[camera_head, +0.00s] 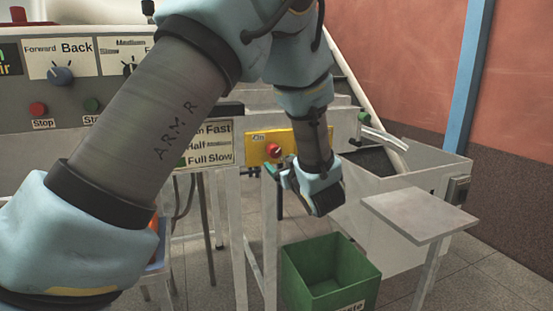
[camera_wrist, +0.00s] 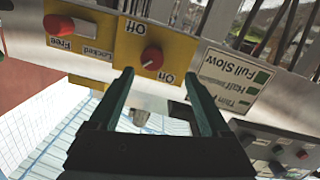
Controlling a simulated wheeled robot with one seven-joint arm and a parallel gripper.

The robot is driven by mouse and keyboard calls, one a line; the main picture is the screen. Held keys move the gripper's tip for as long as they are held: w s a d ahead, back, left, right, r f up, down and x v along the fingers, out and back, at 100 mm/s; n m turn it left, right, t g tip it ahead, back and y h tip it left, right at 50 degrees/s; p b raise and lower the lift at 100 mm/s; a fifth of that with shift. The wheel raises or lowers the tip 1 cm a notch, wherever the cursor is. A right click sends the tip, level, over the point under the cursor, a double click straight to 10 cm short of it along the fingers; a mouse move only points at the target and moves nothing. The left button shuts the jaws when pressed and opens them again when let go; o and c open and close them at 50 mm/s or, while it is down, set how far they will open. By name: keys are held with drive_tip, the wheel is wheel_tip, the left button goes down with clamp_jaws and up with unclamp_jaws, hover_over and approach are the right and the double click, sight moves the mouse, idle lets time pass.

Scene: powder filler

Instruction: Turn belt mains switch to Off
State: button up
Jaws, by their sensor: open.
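A red rotary switch knob (camera_wrist: 152,58) sits on a yellow plate (camera_wrist: 183,50) between the labels Off and On in the wrist view. A small pale mark on the knob is too small to read for its setting. The knob (camera_head: 274,150) also shows on the yellow plate (camera_head: 296,139) in the head view, with the On label beside it. My gripper (camera_wrist: 157,75) is open and empty, its two dark green fingers spread with the knob just beyond and between the tips. I cannot tell whether they touch the plate. In the head view my arm hides part of the plate.
A second yellow plate with a red switch (camera_wrist: 70,26), marked Free and Locked, is beside it. A speed label (camera_wrist: 232,80) and a grey control panel (camera_wrist: 280,145) lie on the other side. A green bin (camera_head: 330,275) and a small grey shelf (camera_head: 420,213) stand below.

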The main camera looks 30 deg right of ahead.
sight(276, 152)
drive_tip(key=shift+t, duration=0.5)
drive_tip(key=w+p, duration=0.1)
drive_tip(key=w, duration=0.1)
drive_tip(key=w+d, duration=0.1)
drive_tip(key=w, duration=0.2)
drive_tip(key=w+d+p, duration=0.1)
drive_tip(key=w, duration=0.2)
drive_tip(key=shift+w+d+r+p, duration=0.15)
drive_tip(key=shift+d+p, duration=0.1)
drive_tip(key=shift+p, duration=0.05)
drive_tip(key=shift+n, duration=0.3)
clamp_jaws()
